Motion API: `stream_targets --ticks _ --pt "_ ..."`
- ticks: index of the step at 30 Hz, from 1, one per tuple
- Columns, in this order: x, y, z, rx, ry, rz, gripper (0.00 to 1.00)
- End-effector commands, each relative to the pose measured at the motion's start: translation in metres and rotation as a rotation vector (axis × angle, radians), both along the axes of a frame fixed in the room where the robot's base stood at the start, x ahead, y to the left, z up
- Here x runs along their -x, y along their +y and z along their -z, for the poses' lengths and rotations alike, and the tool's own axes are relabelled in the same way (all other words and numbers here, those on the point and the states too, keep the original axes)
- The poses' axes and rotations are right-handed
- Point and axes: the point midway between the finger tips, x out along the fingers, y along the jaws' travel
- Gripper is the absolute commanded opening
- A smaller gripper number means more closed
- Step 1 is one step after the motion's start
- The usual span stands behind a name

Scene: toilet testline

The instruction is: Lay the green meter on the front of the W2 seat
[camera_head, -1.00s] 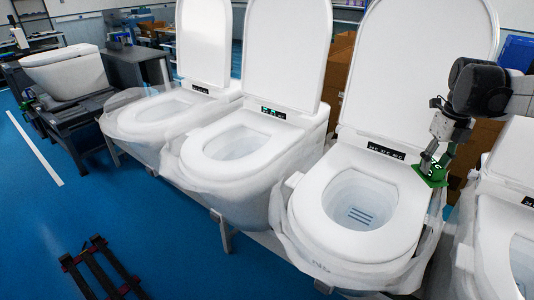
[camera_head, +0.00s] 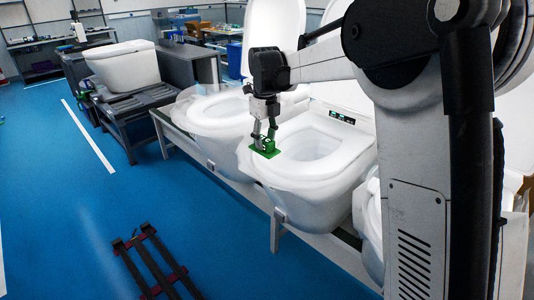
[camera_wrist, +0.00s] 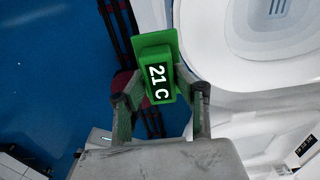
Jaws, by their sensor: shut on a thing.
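My gripper (camera_head: 265,135) is shut on the green meter (camera_head: 264,149), just by the left front edge of a white toilet seat (camera_head: 318,170) in the head view. In the wrist view, the meter (camera_wrist: 154,58) sits between the two fingers and reads "21 C". There it appears over blue floor and beside the rim of the seat (camera_wrist: 208,72), with the bowl to the upper right. I cannot tell whether the meter touches the seat. No W2 marking is legible.
Another toilet (camera_head: 215,112) stands to the left. A third one (camera_head: 368,222) is mostly hidden behind my arm. A dark rail frame (camera_head: 150,262) lies on the blue floor (camera_head: 60,220), which is otherwise largely clear. A toilet tank unit (camera_head: 122,66) stands farther back left.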

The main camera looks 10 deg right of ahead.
Motion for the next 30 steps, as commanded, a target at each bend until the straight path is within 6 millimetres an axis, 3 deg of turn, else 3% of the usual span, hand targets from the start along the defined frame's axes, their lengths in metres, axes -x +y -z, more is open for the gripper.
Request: stream_targets --ticks 9,15,22,30 --pt "-0.047 -0.045 0.038 0.000 0.000 0.003 0.00" --pt "-0.064 -0.061 0.052 0.000 0.000 0.001 0.00" --pt "-0.068 -0.065 0.063 0.000 0.000 0.000 0.00" --pt "-0.068 -0.064 0.095 0.000 0.000 0.000 0.00"
